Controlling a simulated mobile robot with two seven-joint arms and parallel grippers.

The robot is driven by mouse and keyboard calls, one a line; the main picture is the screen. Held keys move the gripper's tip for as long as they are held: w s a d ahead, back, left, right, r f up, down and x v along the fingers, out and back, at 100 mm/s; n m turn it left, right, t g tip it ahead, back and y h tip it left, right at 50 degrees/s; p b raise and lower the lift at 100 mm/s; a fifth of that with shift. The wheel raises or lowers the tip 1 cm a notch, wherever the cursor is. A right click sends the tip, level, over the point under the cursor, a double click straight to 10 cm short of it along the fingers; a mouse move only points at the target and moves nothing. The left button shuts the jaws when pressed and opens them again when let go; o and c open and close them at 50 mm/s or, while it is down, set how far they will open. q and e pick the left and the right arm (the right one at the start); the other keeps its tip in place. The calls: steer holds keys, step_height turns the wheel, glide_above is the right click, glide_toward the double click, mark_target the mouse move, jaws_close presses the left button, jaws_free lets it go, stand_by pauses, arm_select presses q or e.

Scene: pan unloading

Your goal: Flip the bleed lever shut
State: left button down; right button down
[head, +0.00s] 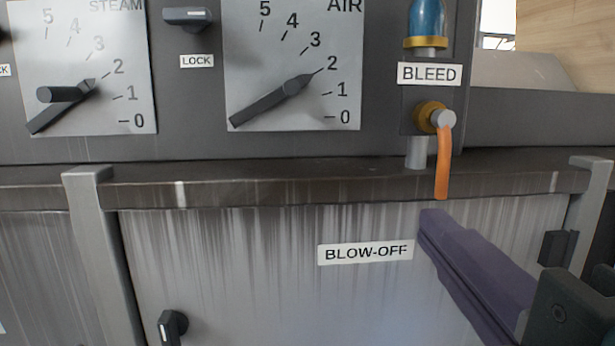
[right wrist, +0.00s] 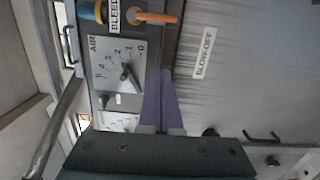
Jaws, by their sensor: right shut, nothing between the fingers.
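The orange bleed lever (head: 443,163) hangs straight down from a brass valve (head: 430,116) under the BLEED label (head: 429,74). In the right wrist view the lever (right wrist: 157,17) lies sideways near the top. My right gripper (head: 432,217), with purple fingers, is shut and empty. In the head view its tips are just below the lever's lower end, in front of the panel; they appear apart from it. The gripper also shows in the right wrist view (right wrist: 160,75). My left gripper is not in view.
A dark ledge (head: 300,186) runs below the dials. The AIR dial (head: 293,95) is left of the valve. A BLOW-OFF label (head: 365,251) is on the streaked lower panel, with a black latch (head: 172,327) at lower left. A grey post (head: 590,205) stands at right.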

mark_target(437, 186)
steer(key=w+d+p, duration=0.1)
steer(key=w, duration=0.2)
steer(key=w+d+p, duration=0.1)
steer(key=w+d, duration=0.1)
steer(key=w, duration=0.2)
steer(key=w+d+p, duration=0.1)
steer(key=w, duration=0.2)
steer(key=shift+w+d+r+p, duration=0.1)
steer(key=shift+w+d+p, duration=0.1)
steer(key=shift+d+p, duration=0.1)
